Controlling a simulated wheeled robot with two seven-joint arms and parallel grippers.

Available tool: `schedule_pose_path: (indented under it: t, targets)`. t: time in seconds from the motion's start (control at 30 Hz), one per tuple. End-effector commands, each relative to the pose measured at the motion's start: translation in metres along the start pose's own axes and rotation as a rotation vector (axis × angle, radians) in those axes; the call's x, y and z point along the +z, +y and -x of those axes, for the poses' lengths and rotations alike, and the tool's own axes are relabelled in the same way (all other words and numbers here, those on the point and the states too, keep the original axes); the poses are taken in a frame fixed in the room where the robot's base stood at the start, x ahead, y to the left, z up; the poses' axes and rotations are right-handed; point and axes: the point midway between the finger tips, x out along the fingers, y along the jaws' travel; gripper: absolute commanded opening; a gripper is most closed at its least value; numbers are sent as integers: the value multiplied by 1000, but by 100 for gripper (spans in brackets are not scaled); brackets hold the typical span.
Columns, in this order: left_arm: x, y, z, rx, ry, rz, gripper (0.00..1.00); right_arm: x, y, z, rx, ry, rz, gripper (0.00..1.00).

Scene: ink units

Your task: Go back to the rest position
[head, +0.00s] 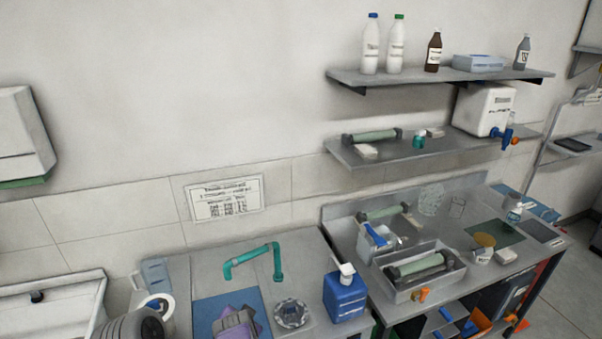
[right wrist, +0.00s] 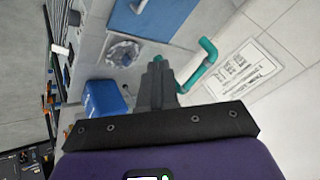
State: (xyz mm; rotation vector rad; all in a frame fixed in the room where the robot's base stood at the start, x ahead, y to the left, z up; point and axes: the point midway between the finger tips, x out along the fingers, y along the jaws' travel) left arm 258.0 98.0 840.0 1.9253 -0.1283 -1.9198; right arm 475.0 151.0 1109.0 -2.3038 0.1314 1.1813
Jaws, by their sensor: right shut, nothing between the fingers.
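My right gripper, with its purple body and grey fingers, shows at the bottom of the head view (head: 237,318), in front of a blue panel on the left counter. In the right wrist view its fingers (right wrist: 158,80) are together, with nothing between them. It appears to be above the counter, and I see no contact with anything.
A teal faucet (head: 255,258), a glass dish (head: 292,314) and a blue container (head: 345,295) stand near the right gripper. A grey tray (head: 447,282) with a roller is farther right. Two shelves (head: 440,77) hang above.

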Motion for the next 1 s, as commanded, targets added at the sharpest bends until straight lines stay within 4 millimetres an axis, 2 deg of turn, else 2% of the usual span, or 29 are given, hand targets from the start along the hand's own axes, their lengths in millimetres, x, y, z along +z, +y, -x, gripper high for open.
schedule_pose_path:
  t: [0.03,0.27,0.37,0.47,0.6,0.7,0.8,0.9,1.0]
  targets:
    - [0,-1,-3,0,0,0,43,-2,19,-14,29,-9,0,0]
    - [-1,-4,-11,0,2,0,43,-3,87,-56,120,-56,31,0]
    - [-1,-6,-15,0,1,0,43,1,124,-75,162,-90,46,0]
    - [-1,-8,-21,0,0,0,43,9,170,-95,209,-137,63,0]
    - [-2,-12,-31,0,0,0,43,32,248,-120,270,-236,91,0]
    - [-2,-14,-38,0,1,0,43,56,298,-130,289,-316,111,0]
    - [-2,-17,-45,0,1,0,43,83,341,-133,288,-395,124,0]
    - [-2,-20,-52,0,1,0,43,110,375,-132,267,-469,130,0]
    - [-3,-22,-59,0,0,0,43,138,400,-126,227,-534,132,0]
